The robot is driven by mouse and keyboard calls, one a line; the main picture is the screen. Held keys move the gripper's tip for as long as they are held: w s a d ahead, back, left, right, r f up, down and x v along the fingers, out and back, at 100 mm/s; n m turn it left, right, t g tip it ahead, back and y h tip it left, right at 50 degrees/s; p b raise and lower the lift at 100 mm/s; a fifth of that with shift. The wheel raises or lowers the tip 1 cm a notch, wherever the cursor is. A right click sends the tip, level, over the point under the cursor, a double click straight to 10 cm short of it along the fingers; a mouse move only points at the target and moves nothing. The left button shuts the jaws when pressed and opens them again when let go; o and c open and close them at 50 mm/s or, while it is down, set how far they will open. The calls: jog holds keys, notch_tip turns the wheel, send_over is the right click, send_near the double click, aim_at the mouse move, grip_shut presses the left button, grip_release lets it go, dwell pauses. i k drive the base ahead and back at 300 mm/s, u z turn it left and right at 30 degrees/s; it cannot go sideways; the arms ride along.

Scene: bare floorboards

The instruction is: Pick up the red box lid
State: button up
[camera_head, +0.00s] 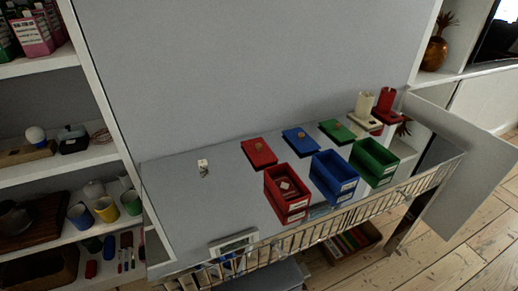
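The red box lid (264,158) lies flat on the grey tabletop (215,200), behind the red box, with a small brown knob on top. The open red box (289,207) stands in front of it and holds a pale-patterned item. A blue lid (303,145) and a green lid (340,134) lie in a row to the right of the red lid, each with a brown knob. The open blue box (333,187) and green box (376,173) stand in front of them. My gripper is not in view.
A small white object (203,166) stands left of the red lid; the tabletop around it is clear. Cream (363,106) and red (385,101) holders stand at the back right. A wire rail (340,222) runs along the front edge. Shelves with cups (105,210) stand at left.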

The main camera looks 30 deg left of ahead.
aim_at(260, 154)
jog(key=z, duration=0.05)
jog(key=k, duration=0.35)
jog(key=z, duration=0.45)
jog(key=i, duration=0.95)
jog(key=u, duration=1.35)
jog(key=i, duration=0.65)
jog(key=u, duration=0.8)
